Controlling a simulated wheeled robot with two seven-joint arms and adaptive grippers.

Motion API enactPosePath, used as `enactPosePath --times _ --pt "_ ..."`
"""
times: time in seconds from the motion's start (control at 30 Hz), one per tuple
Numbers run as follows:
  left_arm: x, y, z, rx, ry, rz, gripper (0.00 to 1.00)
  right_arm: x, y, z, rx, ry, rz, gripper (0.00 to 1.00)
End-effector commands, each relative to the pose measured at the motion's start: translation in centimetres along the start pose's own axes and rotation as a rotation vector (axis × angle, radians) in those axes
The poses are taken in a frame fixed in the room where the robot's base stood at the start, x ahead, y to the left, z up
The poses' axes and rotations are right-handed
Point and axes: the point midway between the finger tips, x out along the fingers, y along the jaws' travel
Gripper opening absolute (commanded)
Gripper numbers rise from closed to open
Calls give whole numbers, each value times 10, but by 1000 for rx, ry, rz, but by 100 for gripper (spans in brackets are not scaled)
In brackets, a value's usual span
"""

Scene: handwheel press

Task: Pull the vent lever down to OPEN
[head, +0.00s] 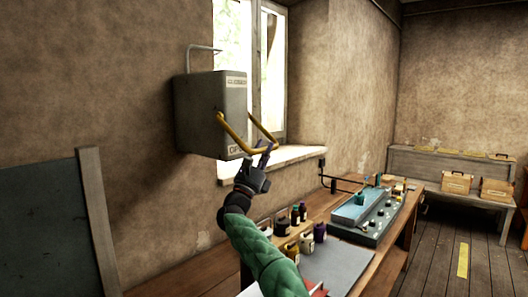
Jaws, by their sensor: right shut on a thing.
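The vent box (210,110) is a grey metal case on the wall, with a label at its top edge and one near its bottom that seems to read OPEN. The yellow vent lever (234,135) is a U-shaped bar that slopes downward from the box's sides, its front bar near the height of the lower label. My right gripper (267,149) reaches up from below and is shut on the front bar of the lever, near its right end. The fingers hide part of the bar. My left gripper is not in view.
A window (270,60) with a pale sill (285,157) is behind the box. Below, a wooden bench (345,277) carries several small bottles (293,250) and a blue-grey machine (365,213). A dark board (45,230) stands at left. Wooden boxes (457,182) sit on a far shelf.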

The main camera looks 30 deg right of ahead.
Motion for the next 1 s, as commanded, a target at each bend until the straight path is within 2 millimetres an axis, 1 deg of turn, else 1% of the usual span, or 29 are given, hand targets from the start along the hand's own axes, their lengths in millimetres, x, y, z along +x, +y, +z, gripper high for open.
enactPosePath --times 0.03,0.17,0.2,0.27,0.3,0.6,0.77,0.87,1.0 --pt "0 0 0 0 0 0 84 -2 3 -2 -4 2 4 0" --pt "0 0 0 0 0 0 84 -3 3 -3 -5 2 6 0" --pt "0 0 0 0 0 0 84 -3 3 -3 -5 3 6 31" --pt "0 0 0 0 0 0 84 -3 4 -3 -5 3 6 48" --pt "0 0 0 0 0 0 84 -3 3 -3 -5 3 6 51" --pt "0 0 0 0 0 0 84 -2 2 -2 -3 2 4 51" --pt "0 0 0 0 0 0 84 -9 2 -1 -2 2 4 51" --pt "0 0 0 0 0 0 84 -20 1 -1 -3 2 5 51" --pt "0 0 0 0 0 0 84 -46 2 -1 -3 3 8 51"
